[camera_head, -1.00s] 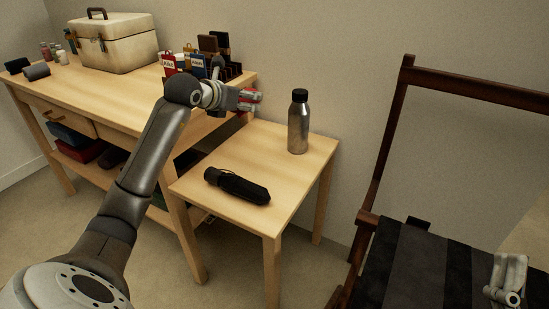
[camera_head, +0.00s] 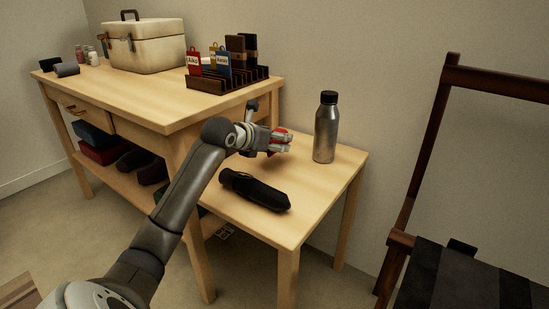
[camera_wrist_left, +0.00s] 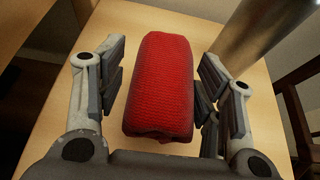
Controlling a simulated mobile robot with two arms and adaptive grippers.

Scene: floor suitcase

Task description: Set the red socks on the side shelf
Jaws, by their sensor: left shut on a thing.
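The red socks (camera_wrist_left: 160,85) are a rolled, ribbed bundle between the fingers of my left gripper (camera_wrist_left: 159,95) in the left wrist view. My left gripper (camera_head: 284,143) is shut on them; only a bit of red shows in the head view. It is over the back left part of the side shelf (camera_head: 320,205), a low light-wood table. Wood lies below the socks in the wrist view; I cannot tell whether they touch it. My right gripper is not in view.
A steel bottle (camera_head: 325,130) stands on the side shelf, right of my left gripper, and a black folded umbrella (camera_head: 254,190) lies in front. The taller workbench (camera_head: 150,105) holds a white case (camera_head: 147,50) and a dark rack (camera_head: 228,86). A dark chair (camera_head: 410,230) stands right.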

